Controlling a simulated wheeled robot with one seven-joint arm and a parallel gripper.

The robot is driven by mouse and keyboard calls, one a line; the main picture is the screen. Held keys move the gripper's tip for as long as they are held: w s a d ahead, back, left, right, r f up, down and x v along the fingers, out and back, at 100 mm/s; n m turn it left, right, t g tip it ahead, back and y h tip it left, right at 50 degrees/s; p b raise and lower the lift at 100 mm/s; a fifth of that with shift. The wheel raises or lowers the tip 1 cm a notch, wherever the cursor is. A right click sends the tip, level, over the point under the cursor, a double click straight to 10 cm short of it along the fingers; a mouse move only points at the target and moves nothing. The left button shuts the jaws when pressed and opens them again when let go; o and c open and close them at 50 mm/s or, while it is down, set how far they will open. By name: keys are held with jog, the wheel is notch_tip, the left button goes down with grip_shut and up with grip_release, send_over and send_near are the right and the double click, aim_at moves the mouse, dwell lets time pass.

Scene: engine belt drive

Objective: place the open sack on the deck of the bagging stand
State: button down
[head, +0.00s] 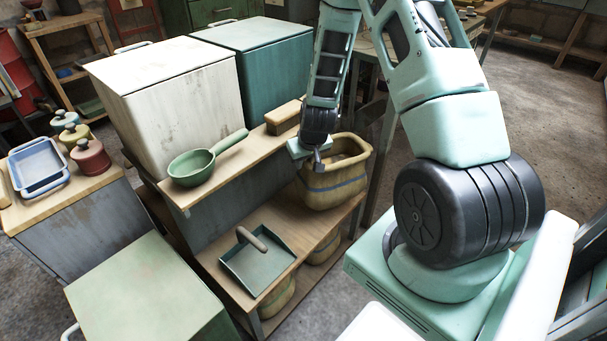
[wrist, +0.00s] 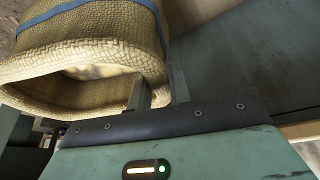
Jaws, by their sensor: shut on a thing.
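The open sack (head: 338,187), tan and woven with a blue stripe, is upright at the right end of the bagging stand. Its mouth faces up. My gripper (head: 318,160) is at the left of its rim, shut on the rim. The wrist view shows the fingers (wrist: 150,96) at the edge of the sack (wrist: 90,55), whose mouth is open. The stand's wooden deck (head: 305,240) lies below the sack. I cannot tell whether the sack's bottom touches it.
A green dustpan (head: 255,268) lies on the deck left of the sack. The upper shelf (head: 222,170) holds a green scoop (head: 195,165) and a wooden block (head: 283,117). White (head: 170,105) and teal (head: 262,60) bins stand behind. More sacks (head: 276,297) sit underneath the deck.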

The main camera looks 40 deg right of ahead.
aim_at(304, 173)
jog(key=shift+f+b, duration=0.8)
jog(key=shift+f, duration=1.55)
jog(key=shift+w+f, duration=0.2)
jog(key=shift+w, duration=0.05)
jog(key=shift+r, duration=0.1)
jog(key=c, duration=1.3)
grip_release()
